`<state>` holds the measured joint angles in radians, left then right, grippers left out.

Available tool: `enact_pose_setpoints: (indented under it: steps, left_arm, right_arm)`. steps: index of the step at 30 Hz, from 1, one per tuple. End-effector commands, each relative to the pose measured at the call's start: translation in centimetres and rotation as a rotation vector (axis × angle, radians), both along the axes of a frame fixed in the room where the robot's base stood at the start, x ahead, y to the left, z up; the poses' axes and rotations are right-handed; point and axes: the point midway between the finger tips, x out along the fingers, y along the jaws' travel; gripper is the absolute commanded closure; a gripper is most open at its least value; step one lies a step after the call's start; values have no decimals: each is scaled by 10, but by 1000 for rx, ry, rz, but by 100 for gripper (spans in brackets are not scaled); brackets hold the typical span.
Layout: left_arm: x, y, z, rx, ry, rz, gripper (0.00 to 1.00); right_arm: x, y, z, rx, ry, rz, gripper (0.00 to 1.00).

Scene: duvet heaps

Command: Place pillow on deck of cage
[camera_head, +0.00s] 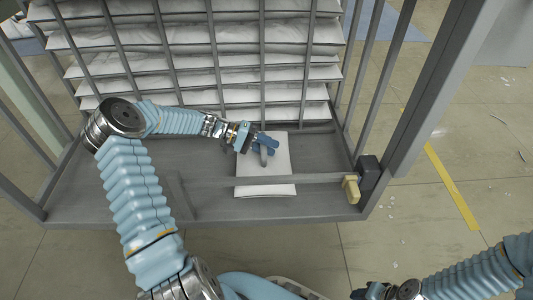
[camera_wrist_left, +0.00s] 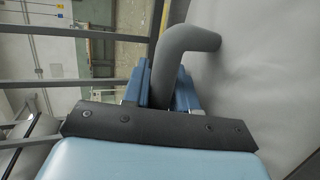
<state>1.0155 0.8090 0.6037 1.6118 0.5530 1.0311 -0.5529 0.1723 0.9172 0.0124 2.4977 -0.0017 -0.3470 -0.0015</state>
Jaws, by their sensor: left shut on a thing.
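A flat white rectangular piece (camera_head: 280,160), which looks like the pillow, lies at the front middle of the cage's grey deck (camera_head: 325,155). A grey bent handle stands on its face. My left gripper (camera_head: 266,143) is over the piece, shut on this handle. In the left wrist view the blue fingers (camera_wrist_left: 168,88) close around the grey handle (camera_wrist_left: 185,45), which meets a pale surface (camera_wrist_left: 270,70). I cannot tell whether the piece rests fully on the deck. My right gripper (camera_head: 375,291) is at the bottom edge, partly cut off, its jaws unclear.
Several layers of white bedding (camera_head: 200,40) are stacked behind grey bars at the cage's back. A grey rail crosses low at the front, ending at a yellowish latch (camera_head: 351,188). Grey posts stand on both sides. Deck is bare beside the piece.

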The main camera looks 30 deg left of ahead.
Motion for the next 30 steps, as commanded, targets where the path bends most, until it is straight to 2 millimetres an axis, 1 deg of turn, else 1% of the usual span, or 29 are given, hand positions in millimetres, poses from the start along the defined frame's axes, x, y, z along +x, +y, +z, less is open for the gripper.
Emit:
enact_pose_setpoints:
  steps: [1,4,10,11,15,25,28,30]
  left_arm:
    - [0,0,-11,-3,2,0,100]
    - [0,-1,-24,-3,1,-1,100]
    - [0,0,-26,0,-1,-1,100]
    - [0,0,-26,1,1,-1,70]
    - [0,0,-26,1,1,-1,48]
    - [-1,1,-26,1,2,1,47]
    - [-3,8,-24,3,3,2,47]
    - [-6,18,-19,4,2,3,47]
  right_arm:
    - [0,0,-4,0,-1,0,57]
    - [0,0,-6,0,-1,0,57]
    - [0,0,-5,0,-2,-1,57]
    - [0,0,-6,0,-2,-1,57]
    - [0,0,-6,0,-2,-1,57]
    - [0,0,-5,0,-1,0,57]
    - [0,0,-4,0,-1,0,57]
    - [0,0,-1,0,-1,0,57]
